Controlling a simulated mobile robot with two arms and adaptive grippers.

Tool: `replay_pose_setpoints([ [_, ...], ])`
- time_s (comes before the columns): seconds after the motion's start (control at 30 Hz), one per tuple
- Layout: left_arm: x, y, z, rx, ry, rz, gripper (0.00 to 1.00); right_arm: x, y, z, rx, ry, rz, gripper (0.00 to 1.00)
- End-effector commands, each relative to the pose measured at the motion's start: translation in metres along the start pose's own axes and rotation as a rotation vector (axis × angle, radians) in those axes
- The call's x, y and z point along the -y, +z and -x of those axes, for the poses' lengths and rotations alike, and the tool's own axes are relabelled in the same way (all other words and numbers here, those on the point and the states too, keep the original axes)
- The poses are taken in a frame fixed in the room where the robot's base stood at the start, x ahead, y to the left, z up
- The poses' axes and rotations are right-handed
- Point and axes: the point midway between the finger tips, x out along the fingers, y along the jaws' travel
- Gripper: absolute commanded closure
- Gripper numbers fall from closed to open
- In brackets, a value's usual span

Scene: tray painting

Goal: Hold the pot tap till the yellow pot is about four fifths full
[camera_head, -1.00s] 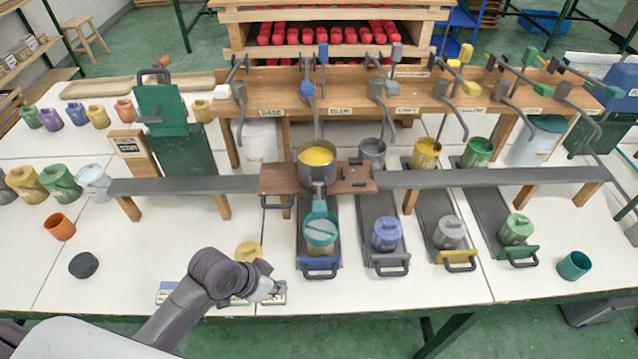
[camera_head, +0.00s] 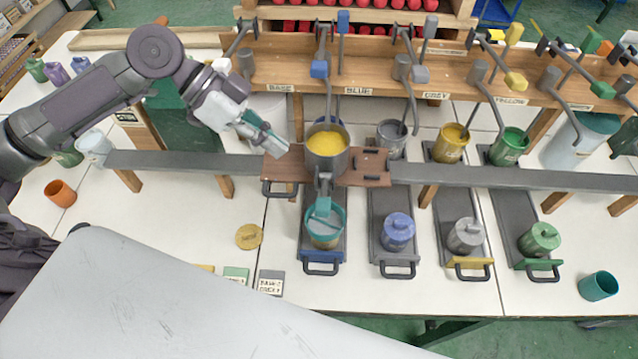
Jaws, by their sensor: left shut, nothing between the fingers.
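A grey pot (camera_head: 338,165) with yellow paint inside stands on the brown wooden carriage (camera_head: 378,178). A grey outlet (camera_head: 323,186) hangs below it, probably the pot tap, above a teal-rimmed pot (camera_head: 324,240) on the blue-fronted slide. A yellow pot (camera_head: 452,156) with yellow paint and a stirrer stands behind the rail at right; its fill level is hard to judge. My left gripper (camera_head: 284,146) is shut and empty, just left of the grey pot and above the carriage's left end. It appears apart from the pot and the outlet. My right gripper is not in view.
A dark rail (camera_head: 500,175) crosses the table. Overhead levers and nozzles line the wooden shelf (camera_head: 290,72) behind. A yellow lid (camera_head: 249,236) lies on open table at front left.

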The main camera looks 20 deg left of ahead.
Motion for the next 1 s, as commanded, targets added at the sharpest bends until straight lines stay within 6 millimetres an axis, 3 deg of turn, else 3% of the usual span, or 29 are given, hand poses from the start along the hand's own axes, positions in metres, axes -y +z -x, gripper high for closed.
replay_pose_setpoints([
  [0.27, 0.000, 0.000, -0.001, 0.000, 0.001, 0.001, 1.00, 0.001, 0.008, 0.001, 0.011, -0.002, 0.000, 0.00],
  [0.43, -0.001, -0.001, -0.013, -0.001, 0.004, 0.001, 1.00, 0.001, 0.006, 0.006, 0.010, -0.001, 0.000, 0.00],
  [0.87, -0.002, -0.003, -0.099, -0.002, 0.005, 0.001, 1.00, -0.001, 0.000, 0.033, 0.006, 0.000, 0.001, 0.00],
  [1.0, -0.001, 0.015, -0.115, 0.001, 0.002, 0.006, 1.00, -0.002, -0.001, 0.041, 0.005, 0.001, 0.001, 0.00],
])
